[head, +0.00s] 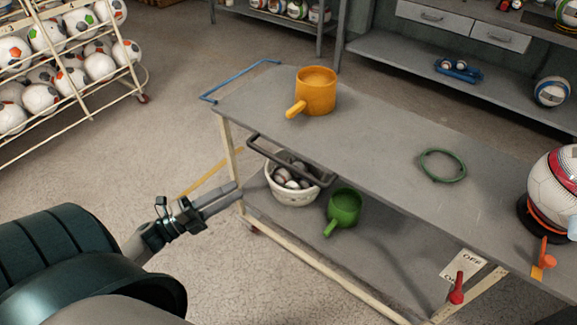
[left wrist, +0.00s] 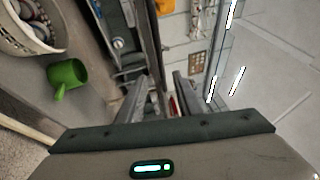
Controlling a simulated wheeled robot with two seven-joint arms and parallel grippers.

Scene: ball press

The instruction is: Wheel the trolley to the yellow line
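The trolley (head: 385,150) has a grey top, a lower shelf and cream legs, and stands across the right half of the head view. A dark bar handle (head: 285,163) sticks out from its near side, and a blue handle (head: 240,80) is at its far left end. A yellow line (head: 204,178) shows on the floor left of the trolley, partly hidden by my gripper. My left gripper (head: 238,191) is beside the trolley, left of and below the dark handle in the picture. In the left wrist view its fingers (left wrist: 158,90) are apart, with a dark bar beyond them. My right gripper is out of view.
An orange mug (head: 316,92) and a green ring (head: 443,165) lie on top, with a ball (head: 556,190) at the right. A white bowl (head: 291,193) and green mug (head: 344,208) are on the lower shelf. A ball rack (head: 68,85) stands left; floor between is clear.

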